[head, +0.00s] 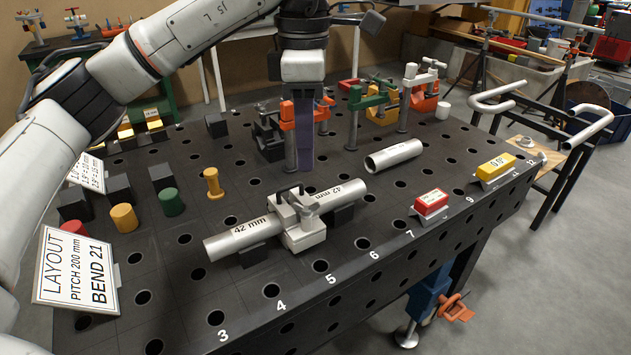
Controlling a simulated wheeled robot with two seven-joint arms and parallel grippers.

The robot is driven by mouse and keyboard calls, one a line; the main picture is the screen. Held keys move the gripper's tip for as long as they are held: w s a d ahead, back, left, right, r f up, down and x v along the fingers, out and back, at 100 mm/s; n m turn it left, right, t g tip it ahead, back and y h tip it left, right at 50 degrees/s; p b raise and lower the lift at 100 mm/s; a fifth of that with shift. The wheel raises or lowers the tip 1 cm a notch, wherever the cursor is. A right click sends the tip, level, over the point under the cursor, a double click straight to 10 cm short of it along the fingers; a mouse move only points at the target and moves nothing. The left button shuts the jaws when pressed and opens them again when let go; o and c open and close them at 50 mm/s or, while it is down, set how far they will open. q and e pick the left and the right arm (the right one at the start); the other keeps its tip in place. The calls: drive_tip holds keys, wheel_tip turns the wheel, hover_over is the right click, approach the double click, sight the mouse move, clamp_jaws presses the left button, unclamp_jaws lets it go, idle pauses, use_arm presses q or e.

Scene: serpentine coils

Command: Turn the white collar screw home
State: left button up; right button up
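The white collar (303,232) is clamped around the joint of two grey tubes marked "42 mm", a left tube (240,238) and a right tube (338,197). A dark bar-shaped handle (287,192) stands on top of the collar, with a small grey part beside it. How far the screw is in cannot be told. My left gripper (304,165) points down behind the collar in the picture, apart from it, with nothing seen held. Its purple-blue fingers are seen edge-on, so the gap does not show. My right gripper is not in view.
An orange clamp (288,115) stands close beside my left gripper, with a green clamp (369,101) to its right. A loose tube (394,157), a red block (431,201) and a yellow block (496,166) lie to the right. A sign (75,270) and coloured pegs stand left.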

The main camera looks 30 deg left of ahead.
sight(306, 202)
use_arm(q)
drive_tip(key=f, duration=0.9)
drive_tip(key=shift+s+f, duration=0.2)
clamp_jaws()
